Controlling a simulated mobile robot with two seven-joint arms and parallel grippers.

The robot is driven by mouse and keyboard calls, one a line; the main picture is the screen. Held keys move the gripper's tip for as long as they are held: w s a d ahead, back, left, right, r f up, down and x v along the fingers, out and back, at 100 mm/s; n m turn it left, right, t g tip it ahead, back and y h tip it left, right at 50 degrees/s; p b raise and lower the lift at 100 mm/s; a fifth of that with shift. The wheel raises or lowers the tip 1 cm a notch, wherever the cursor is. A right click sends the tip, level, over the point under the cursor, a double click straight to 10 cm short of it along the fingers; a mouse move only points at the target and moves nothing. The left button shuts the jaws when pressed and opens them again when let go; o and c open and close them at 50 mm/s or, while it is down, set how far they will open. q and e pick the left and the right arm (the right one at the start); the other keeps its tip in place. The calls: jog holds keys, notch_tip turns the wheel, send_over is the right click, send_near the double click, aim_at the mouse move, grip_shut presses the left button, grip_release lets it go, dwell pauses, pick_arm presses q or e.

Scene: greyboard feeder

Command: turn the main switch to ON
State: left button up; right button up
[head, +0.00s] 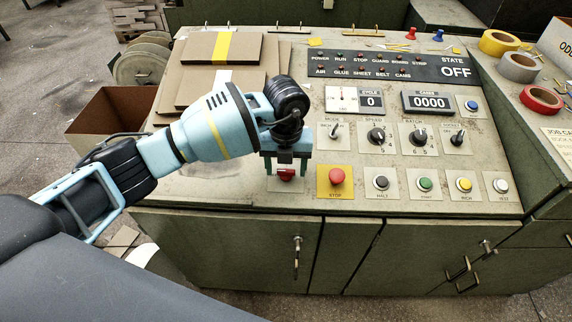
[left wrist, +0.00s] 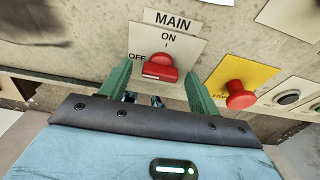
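The main switch (left wrist: 160,68) is a red knob on a pale plate marked MAIN, ON and OFF in the left wrist view. Its handle lies roughly level, toward the OFF mark at its left. In the head view the red knob (head: 287,174) shows just below my left gripper (head: 286,166). My left gripper is open, with its green fingers (left wrist: 160,88) on either side of the knob, apart from it as far as I can see. The state display (head: 457,71) reads OFF. My right gripper is not in view.
A red stop button (head: 336,176) on a yellow plate stands close to the right of the switch. Several coloured buttons (head: 424,184) and selector knobs (head: 376,136) lie further right. Stacked greyboard sheets (head: 222,48) lie on the panel behind my left arm.

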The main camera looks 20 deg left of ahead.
pick_arm(q)
jog(key=c, duration=1)
jog(key=shift+o, duration=0.2)
